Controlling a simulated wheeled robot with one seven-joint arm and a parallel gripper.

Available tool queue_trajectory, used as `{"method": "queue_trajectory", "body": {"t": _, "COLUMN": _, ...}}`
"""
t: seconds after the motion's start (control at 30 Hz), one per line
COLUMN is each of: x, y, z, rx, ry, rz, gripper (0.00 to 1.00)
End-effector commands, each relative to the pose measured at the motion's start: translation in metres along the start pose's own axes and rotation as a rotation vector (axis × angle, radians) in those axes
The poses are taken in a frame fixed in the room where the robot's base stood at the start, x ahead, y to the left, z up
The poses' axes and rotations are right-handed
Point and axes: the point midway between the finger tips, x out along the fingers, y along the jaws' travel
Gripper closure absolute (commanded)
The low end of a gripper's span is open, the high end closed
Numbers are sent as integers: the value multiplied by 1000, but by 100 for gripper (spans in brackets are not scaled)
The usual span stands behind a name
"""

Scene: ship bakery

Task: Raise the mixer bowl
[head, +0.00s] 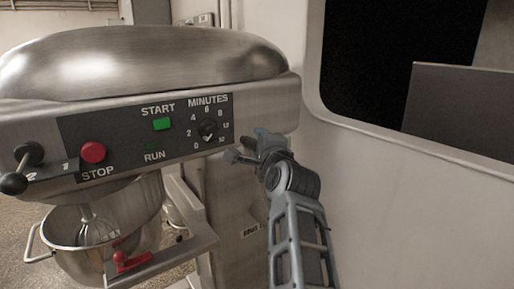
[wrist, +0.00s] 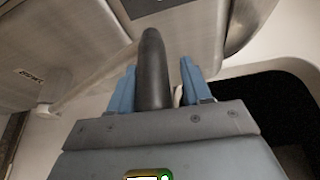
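The steel mixer bowl (head: 78,240) hangs at the lower left of the head view, under the mixer head (head: 140,70), with a wire whisk (head: 97,230) reaching into it. A red-handled clamp (head: 130,262) sits at its front rim. My gripper (head: 248,150) is at the right side of the mixer. In the wrist view, a dark rounded lever handle (wrist: 153,60) stands between the two blue fingers of my gripper (wrist: 158,68). The fingers are apart, with a narrow gap showing on the handle's right side. The lever is hidden by my gripper in the head view.
The control panel (head: 150,137) carries a green START button, a red STOP button (head: 93,152) and a minutes dial (head: 208,129). A black-knobbed lever (head: 20,170) is at the far left. A pale wall (head: 400,210) with a dark window (head: 370,70) stands close on the right.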

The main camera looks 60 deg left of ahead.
Motion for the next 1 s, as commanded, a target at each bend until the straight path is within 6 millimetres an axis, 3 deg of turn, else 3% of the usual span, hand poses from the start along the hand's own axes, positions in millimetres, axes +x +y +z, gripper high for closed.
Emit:
{"method": "queue_trajectory", "body": {"t": 0.13, "x": 0, "y": -1, "z": 0, "rx": -1, "ry": 1, "rz": -2, "gripper": 42}}
{"method": "queue_trajectory", "body": {"t": 0.47, "x": -3, "y": 3, "z": 2, "rx": 0, "ry": -3, "rz": 3, "gripper": 41}}
{"method": "queue_trajectory", "body": {"t": 1.0, "x": -67, "y": 2, "z": 0, "rx": 0, "ry": -1, "rz": 0, "gripper": 41}}
